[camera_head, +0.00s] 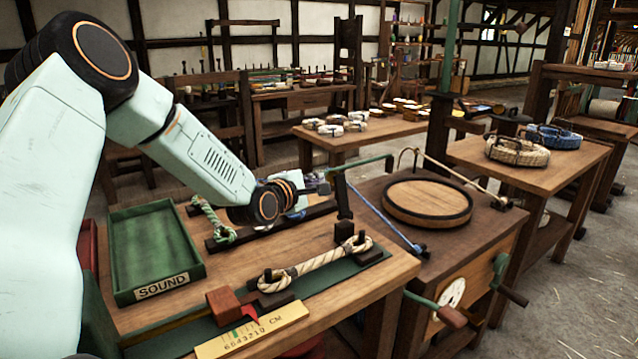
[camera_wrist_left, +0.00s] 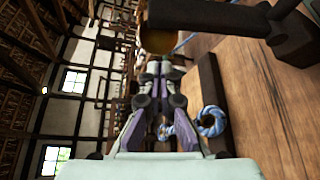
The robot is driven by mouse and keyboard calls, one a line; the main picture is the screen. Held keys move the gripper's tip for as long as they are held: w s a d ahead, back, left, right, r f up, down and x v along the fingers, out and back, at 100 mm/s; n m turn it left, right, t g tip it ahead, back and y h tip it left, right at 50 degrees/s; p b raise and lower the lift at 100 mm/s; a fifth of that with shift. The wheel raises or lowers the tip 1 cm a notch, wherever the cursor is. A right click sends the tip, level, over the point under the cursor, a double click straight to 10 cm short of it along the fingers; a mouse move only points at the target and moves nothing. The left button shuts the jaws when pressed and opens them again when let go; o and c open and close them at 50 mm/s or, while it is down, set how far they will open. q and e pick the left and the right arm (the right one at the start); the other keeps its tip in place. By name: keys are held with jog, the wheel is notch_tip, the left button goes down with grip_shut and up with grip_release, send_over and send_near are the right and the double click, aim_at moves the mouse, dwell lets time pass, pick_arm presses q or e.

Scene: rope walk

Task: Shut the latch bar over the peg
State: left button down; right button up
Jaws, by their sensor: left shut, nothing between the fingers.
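My left gripper (camera_head: 322,187) is above the back of the near workbench, beside a dark upright post (camera_head: 343,198). In the left wrist view its fingers (camera_wrist_left: 158,66) are together with nothing between them. The post (camera_wrist_left: 215,17) also shows there, to the upper right of the fingertips and apart from them. A green bar (camera_head: 360,163) runs from behind the gripper to the right; I cannot tell whether it is the latch bar. I cannot make out the peg. A dark rail (camera_head: 235,240) lies on the bench below the gripper, partly hidden by it. My right gripper is out of view.
A green tray marked SOUND (camera_head: 180,286) sits at the bench's left. A cream rope (camera_head: 318,264) lies between holders in front, near a yellow ruler (camera_head: 252,332). A round wooden disc (camera_head: 428,201) tops the cabinet to the right. A blue-white rope loop (camera_wrist_left: 210,121) lies by the rail.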

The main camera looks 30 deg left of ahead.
pick_arm(q)
jog(key=shift+s+d+r, duration=0.25)
jog(key=shift+d+r, duration=0.1)
jog(key=shift+d, duration=0.3)
jog(key=shift+f, duration=0.1)
jog(key=shift+d+r, duration=0.1)
jog(key=shift+r, duration=0.1)
